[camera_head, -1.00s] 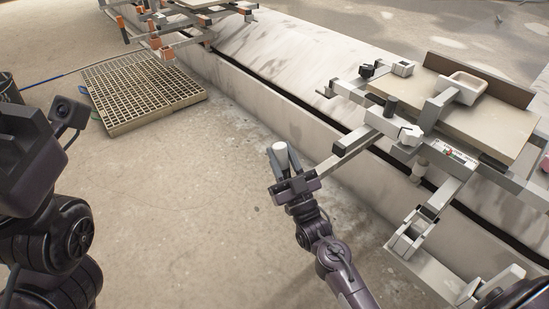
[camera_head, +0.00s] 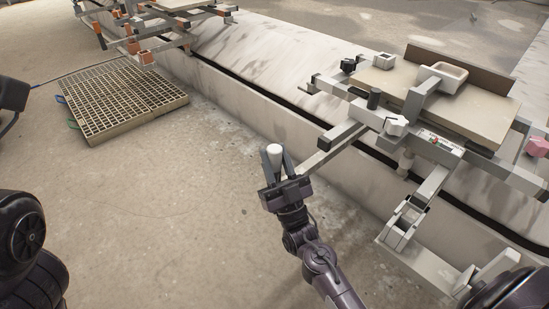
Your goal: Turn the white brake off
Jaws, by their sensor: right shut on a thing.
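A grey carriage with a pale board (camera_head: 450,95) stands on the stone rail at the right. A white knob (camera_head: 396,125) with a pointed shape sits on its front bar, by a small scale plate (camera_head: 441,143). A grey bar (camera_head: 335,138) reaches left from the carriage towards my right gripper. My right gripper (camera_head: 275,163) is shut on a white upright handle (camera_head: 274,151) by the near end of that bar. Its fingers hide the handle's lower part. My left arm shows at the left edge, but its fingertips are out of the picture.
A black knob (camera_head: 348,65), another white knob (camera_head: 383,60) and a pink knob (camera_head: 538,147) sit on the carriage. A floor grate (camera_head: 122,98) lies at upper left. The floor around my right arm is clear.

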